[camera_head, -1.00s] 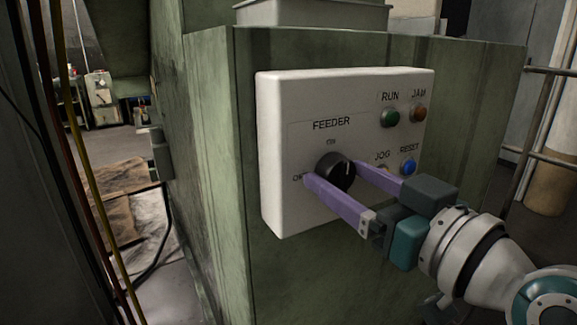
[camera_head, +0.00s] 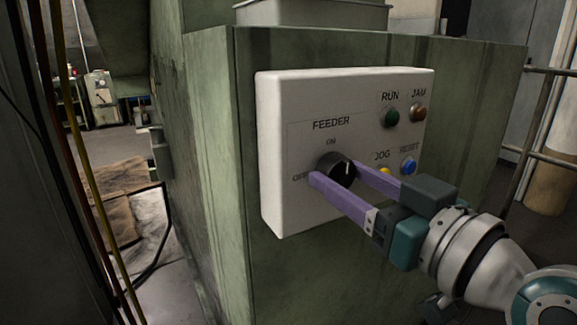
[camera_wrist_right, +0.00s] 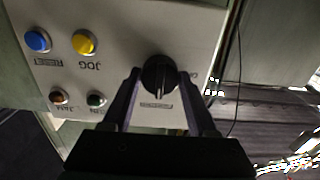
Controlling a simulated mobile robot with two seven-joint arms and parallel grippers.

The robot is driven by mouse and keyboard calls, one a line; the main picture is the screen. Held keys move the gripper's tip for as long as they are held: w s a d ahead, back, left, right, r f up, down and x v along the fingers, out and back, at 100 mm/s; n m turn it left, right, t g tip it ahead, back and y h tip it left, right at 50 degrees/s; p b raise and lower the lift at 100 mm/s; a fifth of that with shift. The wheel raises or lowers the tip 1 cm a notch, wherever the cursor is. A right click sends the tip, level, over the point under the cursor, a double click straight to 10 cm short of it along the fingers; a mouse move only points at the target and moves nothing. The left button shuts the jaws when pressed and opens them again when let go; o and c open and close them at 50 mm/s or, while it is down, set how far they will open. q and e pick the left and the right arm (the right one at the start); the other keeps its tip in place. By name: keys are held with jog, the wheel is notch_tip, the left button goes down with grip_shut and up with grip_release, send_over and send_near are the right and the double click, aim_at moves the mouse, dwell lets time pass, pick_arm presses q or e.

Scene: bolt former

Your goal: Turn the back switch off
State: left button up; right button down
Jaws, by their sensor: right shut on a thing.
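The feeder switch is a round black knob (camera_head: 343,164) with a white mark that stands roughly upright, on a white control panel (camera_head: 285,105). The ON label is above the knob and the OFF label is to its left. My right gripper (camera_head: 337,174) is shut on the knob, with one purple finger at each side. The wrist view shows the knob (camera_wrist_right: 158,76) between the two fingertips (camera_wrist_right: 158,72), with the panel upside down. My left gripper is not in view.
To the right of the knob are a green RUN button (camera_head: 392,117), an orange JAM button (camera_head: 419,112), a yellow JOG button (camera_head: 384,172) partly behind a finger, and a blue RESET button (camera_head: 408,166). The panel sits on a green machine housing (camera_head: 215,150). A railing (camera_head: 537,125) stands at right.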

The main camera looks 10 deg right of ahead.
jog(key=n+p, duration=0.1)
jog(key=n, duration=0.2)
jog(key=shift+r, duration=0.15)
jog(key=n, duration=0.3)
jog(key=shift+n+p, duration=0.3)
jog(key=shift+p, duration=0.1)
jog(key=shift+n, duration=0.9)
jog(key=n, duration=0.2)
jog(key=shift+n+p, duration=0.3)
jog(key=shift+c, duration=1.2)
grip_release()
